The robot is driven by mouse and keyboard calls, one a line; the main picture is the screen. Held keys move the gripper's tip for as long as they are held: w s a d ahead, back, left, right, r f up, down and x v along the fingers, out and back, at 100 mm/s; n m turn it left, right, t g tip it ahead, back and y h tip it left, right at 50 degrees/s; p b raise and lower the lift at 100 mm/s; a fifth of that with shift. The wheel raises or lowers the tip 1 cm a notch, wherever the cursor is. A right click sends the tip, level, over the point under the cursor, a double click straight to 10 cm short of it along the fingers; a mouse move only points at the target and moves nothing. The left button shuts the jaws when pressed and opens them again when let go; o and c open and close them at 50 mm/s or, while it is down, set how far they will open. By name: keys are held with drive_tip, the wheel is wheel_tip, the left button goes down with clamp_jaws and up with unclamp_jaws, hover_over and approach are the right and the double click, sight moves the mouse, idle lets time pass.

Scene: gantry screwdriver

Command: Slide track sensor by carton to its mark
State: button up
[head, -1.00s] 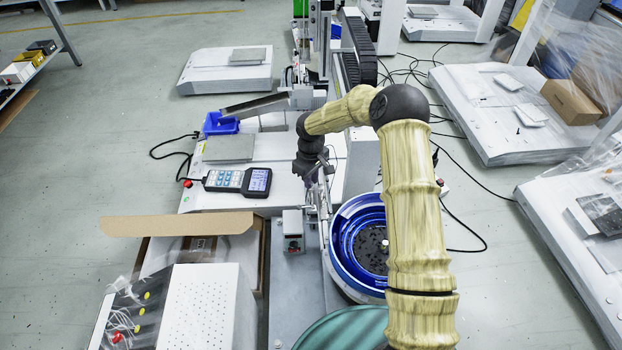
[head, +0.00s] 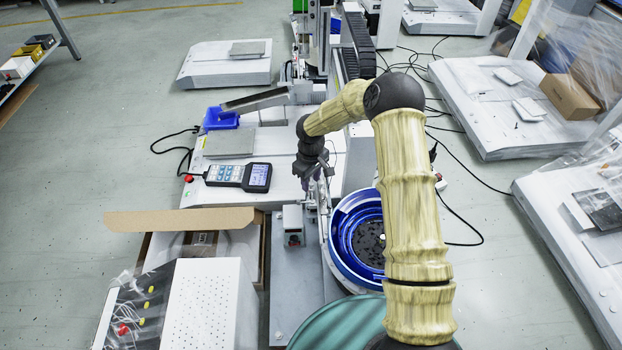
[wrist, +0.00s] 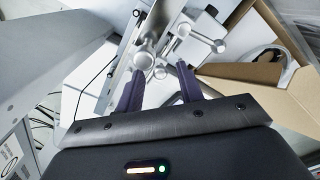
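The feeder track (head: 323,208) runs beside the blue bowl in the head view. In the wrist view, metal rods and round knobs of a clamp fitting (wrist: 146,60) lie just beyond my fingers; I cannot tell which part is the sensor. My gripper (head: 320,184) is over the track, pointing down. Its two purple fingers (wrist: 160,74) are spread, with a gap between them and the metal fitting at their tips; contact is unclear. The open carton (head: 180,223) lies left of the track, and on the right in the wrist view (wrist: 240,90). I cannot make out the mark.
A blue bowl feeder (head: 340,248) stands right of the track. A small grey block unit (head: 293,218) is between track and carton. A handheld pendant (head: 238,175) lies on the white machine base. A white perforated box (head: 210,300) stands in front of the carton.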

sight(311, 183)
drive_tip(key=shift+r, duration=0.1)
wheel_tip(311, 183, up, 17)
drive_tip(key=p, duration=0.8)
drive_tip(key=shift+r, duration=0.15)
drive_tip(key=s+d+r+m+t+p, duration=0.1)
drive_tip(key=s+d+r+m+p, duration=0.15)
drive_tip(key=s+d+r, duration=0.4)
drive_tip(key=s+d+r+m+t+p, duration=0.1)
drive_tip(key=s+r+m, duration=0.25)
drive_tip(key=s, duration=0.65)
drive_tip(key=s+d+r+m+t+p, duration=0.1)
drive_tip(key=s+d+r+m, duration=0.25)
drive_tip(key=s+r, duration=0.4)
drive_tip(key=w+p+v, duration=0.2)
drive_tip(key=p+v, duration=1)
drive_tip(key=w+r+p+v, duration=0.1)
drive_tip(key=w+p+v, duration=0.2)
drive_tip(key=p+v, duration=0.9)
drive_tip(key=w+r+p+v, duration=0.1)
drive_tip(key=w+p+v, duration=0.1)
drive_tip(key=p+v, duration=1)
drive_tip(key=shift+w+d+p, duration=0.35)
drive_tip(key=shift+d+p, duration=0.05)
drive_tip(key=shift+p, duration=0.7)
drive_tip(key=shift+f+n, duration=0.1)
drive_tip(key=shift+n, duration=0.15)
